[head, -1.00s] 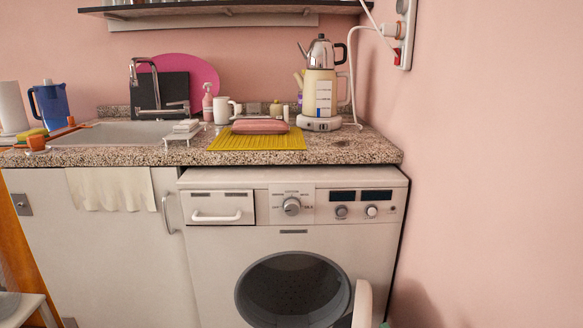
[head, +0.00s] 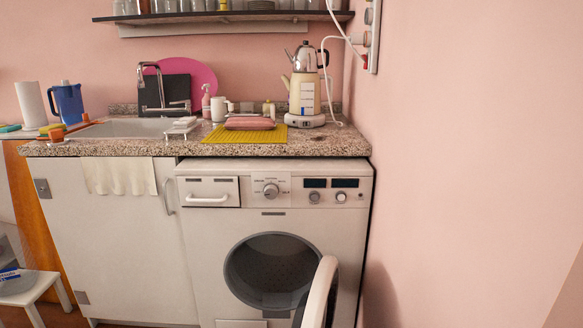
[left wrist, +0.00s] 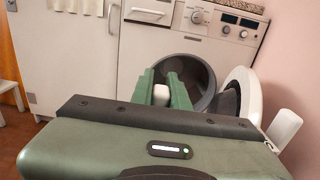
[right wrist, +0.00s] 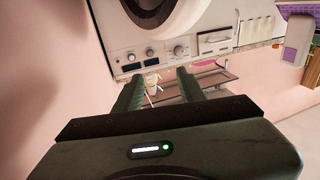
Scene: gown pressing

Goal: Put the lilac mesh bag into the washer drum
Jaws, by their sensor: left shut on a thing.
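The washer (head: 275,220) stands under the right end of the counter, with its round drum opening (head: 270,265) facing me. It also shows in the left wrist view (left wrist: 215,35). Its door (head: 320,292) is swung open to the right; it shows too in the left wrist view (left wrist: 243,98). My left gripper (left wrist: 161,84) is in front of the drum opening, its fingers shut on a small pale thing (left wrist: 160,95) that I cannot identify. My right gripper (right wrist: 158,82) has its fingers apart with nothing seen between them.
A white stool (head: 40,288) with a clear container (head: 15,282) stands at the lower left. A yellow mat (head: 250,135), kettle (head: 305,90) and sink (head: 125,128) are on the counter (head: 345,142). A pink wall closes the right side.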

